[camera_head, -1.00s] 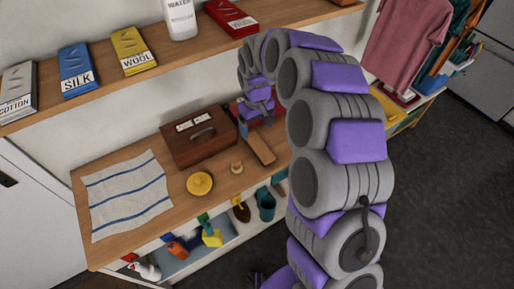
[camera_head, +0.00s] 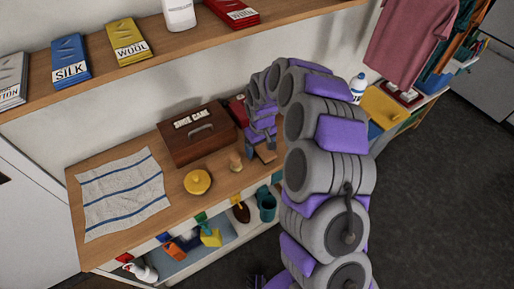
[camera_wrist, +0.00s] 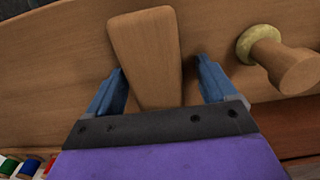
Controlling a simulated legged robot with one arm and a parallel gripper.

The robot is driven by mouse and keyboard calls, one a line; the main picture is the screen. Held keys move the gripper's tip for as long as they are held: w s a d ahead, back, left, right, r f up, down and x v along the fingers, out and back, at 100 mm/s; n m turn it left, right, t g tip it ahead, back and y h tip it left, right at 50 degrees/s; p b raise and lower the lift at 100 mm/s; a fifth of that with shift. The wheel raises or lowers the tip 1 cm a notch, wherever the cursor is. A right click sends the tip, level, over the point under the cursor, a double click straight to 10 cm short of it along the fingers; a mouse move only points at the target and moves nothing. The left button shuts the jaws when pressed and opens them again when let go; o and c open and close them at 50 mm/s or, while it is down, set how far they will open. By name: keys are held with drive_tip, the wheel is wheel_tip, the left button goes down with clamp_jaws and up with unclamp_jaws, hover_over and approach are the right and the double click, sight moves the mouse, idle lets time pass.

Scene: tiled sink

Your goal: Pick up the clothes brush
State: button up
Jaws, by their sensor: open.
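The clothes brush (camera_wrist: 147,52), a plain wooden block with a tapered end, lies on the wooden counter. In the wrist view it runs between the two blue fingers of my gripper (camera_wrist: 158,70), which are open with a gap on each side of it. In the head view my gripper (camera_head: 261,142) is at the counter's right part, and only a bit of the brush (camera_head: 266,154) shows beneath it. The end of the brush nearest my palm is hidden in the wrist view.
A brown shoe care box (camera_head: 198,135), a yellow round tin (camera_head: 197,182) and a striped cloth (camera_head: 122,195) are on the counter. A shelf (camera_head: 150,60) runs above.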

drive_tip(key=shift+d, duration=0.7)
drive_tip(key=shift+c, duration=0.4)
drive_tip(key=shift+a, duration=0.85)
drive_tip(key=c, duration=0.7)
drive_tip(key=shift+d, duration=0.35)
drive_tip(key=c, duration=0.3)
drive_tip(key=shift+d, duration=0.25)
drive_tip(key=shift+c, duration=0.2)
